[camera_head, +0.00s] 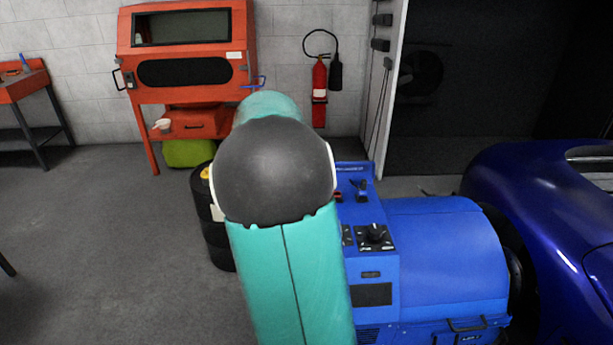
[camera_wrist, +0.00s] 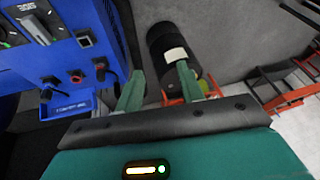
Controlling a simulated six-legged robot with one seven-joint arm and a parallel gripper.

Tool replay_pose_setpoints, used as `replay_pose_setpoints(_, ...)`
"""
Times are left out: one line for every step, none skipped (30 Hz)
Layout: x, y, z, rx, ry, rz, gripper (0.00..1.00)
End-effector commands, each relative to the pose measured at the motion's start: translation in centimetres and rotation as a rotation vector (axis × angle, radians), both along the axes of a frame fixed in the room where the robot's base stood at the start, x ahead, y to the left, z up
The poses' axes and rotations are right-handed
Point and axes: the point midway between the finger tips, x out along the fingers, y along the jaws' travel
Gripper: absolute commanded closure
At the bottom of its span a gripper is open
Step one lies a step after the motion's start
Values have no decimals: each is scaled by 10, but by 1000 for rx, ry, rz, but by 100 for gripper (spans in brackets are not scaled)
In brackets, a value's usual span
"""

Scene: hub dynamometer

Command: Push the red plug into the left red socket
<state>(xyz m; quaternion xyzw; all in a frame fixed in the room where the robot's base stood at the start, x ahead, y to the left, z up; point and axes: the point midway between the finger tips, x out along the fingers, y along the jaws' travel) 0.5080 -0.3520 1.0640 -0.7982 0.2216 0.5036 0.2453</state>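My gripper (camera_wrist: 160,72) shows in the wrist view with its two green fingers apart and nothing visible between them. The blue dynamometer (camera_wrist: 45,55) is to the left of the fingers. Its panel carries a small red fitting on a dark square (camera_wrist: 76,76) and a dark fitting (camera_wrist: 100,65) to the right of it. I cannot tell whether the red fitting is a socket or the plug. A small blue tray (camera_wrist: 65,106) juts out below them. In the head view the dynamometer (camera_head: 430,250) is partly hidden by my arm, and the gripper is hidden.
A black drum (camera_wrist: 172,48) with a pale label stands beyond the fingers. A blue car (camera_head: 540,200) is at the right. An orange cabinet (camera_head: 190,65) and a fire extinguisher (camera_head: 319,80) are at the back wall. The floor at the left is open.

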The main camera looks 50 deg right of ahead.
Motion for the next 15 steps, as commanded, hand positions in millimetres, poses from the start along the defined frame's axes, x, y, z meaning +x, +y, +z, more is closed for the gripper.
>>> replay_pose_setpoints(1, -24, -12, -9, 13, -29, 62)
replay_pose_setpoints(1, -37, -18, -16, 18, -44, 62)
replay_pose_setpoints(2, -53, -25, -23, 24, -62, 62)
replay_pose_setpoints(1, -66, -31, -31, 28, -76, 62)
replay_pose_setpoints(1, -78, -37, -38, 35, -88, 62)
replay_pose_setpoints(0, -95, -45, -47, 42, -105, 62)
replay_pose_setpoints(-1, -107, -51, -55, 49, -117, 62)
replay_pose_setpoints(-2, -119, -58, -64, 54, -127, 62)
replay_pose_setpoints(-4, -134, -66, -74, 63, -141, 62)
replay_pose_setpoints(-6, -145, -72, -82, 70, -151, 62)
replay_pose_setpoints(-8, -155, -77, -89, 75, -159, 62)
replay_pose_setpoints(-10, -167, -84, -99, 83, -168, 62)
replay_pose_setpoints(-11, -174, -89, -106, 88, -173, 62)
replay_pose_setpoints(-13, -181, -94, -111, 92, -179, 62)
replay_pose_setpoints(-15, -189, -98, -118, 97, -186, 62)
